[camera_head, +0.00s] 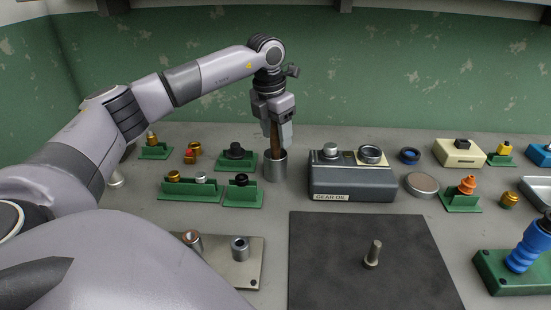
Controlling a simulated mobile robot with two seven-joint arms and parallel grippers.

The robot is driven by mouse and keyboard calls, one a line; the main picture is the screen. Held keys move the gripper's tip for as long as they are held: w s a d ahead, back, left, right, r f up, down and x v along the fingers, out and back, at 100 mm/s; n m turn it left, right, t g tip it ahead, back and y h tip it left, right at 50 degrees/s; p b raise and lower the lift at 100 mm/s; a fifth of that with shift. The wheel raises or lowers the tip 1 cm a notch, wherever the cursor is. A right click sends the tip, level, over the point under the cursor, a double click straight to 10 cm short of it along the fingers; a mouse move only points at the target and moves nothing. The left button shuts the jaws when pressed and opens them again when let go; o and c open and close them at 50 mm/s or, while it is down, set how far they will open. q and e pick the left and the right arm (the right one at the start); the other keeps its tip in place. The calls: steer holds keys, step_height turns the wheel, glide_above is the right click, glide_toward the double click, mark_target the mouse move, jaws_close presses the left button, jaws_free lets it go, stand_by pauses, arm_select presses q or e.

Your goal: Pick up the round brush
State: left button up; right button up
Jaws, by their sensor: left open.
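A brown, slender handle (275,142), which looks like that of the round brush, stands upright in a metal cup (275,168) near the back of the bench. The brush's lower end is hidden inside the cup. My left gripper (278,135) points down over the cup, with its open fingers at the upper part of the handle. I cannot tell whether the fingers touch it. My right gripper is out of view.
A grey gear oil box (352,182) stands right of the cup, and green holders (192,190) with small parts stand left. The green wall (400,70) closes off the back.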

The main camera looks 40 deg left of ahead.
arm_select(q)
jaws_close()
steer(key=shift+r, duration=0.1)
